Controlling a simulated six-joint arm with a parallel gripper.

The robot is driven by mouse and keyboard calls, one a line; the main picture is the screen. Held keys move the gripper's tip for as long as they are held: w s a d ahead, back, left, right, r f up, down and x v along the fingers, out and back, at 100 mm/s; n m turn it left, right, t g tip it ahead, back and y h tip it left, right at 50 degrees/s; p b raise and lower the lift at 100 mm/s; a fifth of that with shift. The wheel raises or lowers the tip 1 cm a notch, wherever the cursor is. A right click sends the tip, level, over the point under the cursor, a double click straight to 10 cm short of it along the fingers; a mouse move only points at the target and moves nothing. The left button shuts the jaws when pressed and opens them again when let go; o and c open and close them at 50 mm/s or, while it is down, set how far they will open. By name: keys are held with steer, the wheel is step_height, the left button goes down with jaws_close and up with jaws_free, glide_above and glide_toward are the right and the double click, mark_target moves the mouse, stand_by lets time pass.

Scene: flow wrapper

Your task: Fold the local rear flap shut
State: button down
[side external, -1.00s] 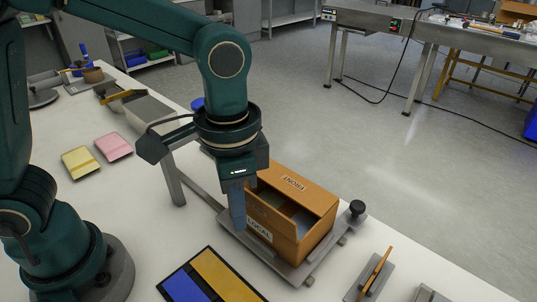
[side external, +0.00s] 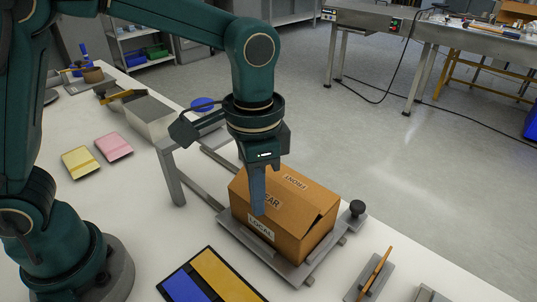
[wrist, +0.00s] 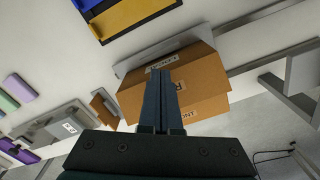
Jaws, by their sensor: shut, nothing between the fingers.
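The orange-brown carton (side external: 300,240) with a LOCAL label sits on a grey metal fixture plate (side external: 234,224). Its front flap (side external: 312,189) lies across the top. The rear flap (side external: 287,211), its label partly hidden by my finger, lies over the opening and looks nearly flat, with a small dark gap at the right end. My gripper (side external: 258,212) is shut and empty, pointing down at the rear flap near the LOCAL side; I cannot tell if it touches. In the wrist view, the shut fingers (wrist: 159,72) cover part of the rear flap (wrist: 188,82).
A black knob (side external: 357,208) stands at the fixture's right end. A metal post frame (side external: 172,178) stands left of the carton. A blue and yellow tray (side external: 222,275) lies in front. A small stand with an orange plate (side external: 374,272) is at right. Pink and yellow packs (side external: 113,146) lie left.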

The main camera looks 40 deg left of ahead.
mark_target(273, 193)
steer(key=shift+s+r, duration=0.3)
steer(key=shift+r, duration=0.6)
steer(key=shift+s+r, duration=0.25)
steer(key=shift+r, duration=0.65)
steer(key=shift+r, duration=0.1)
steer(key=w+r, duration=0.2)
steer(key=w, duration=0.1)
steer(key=shift+d, duration=0.15)
steer(key=shift+w, duration=0.65)
steer(key=shift+w+f, duration=0.15)
steer(key=shift+f, duration=2.5)
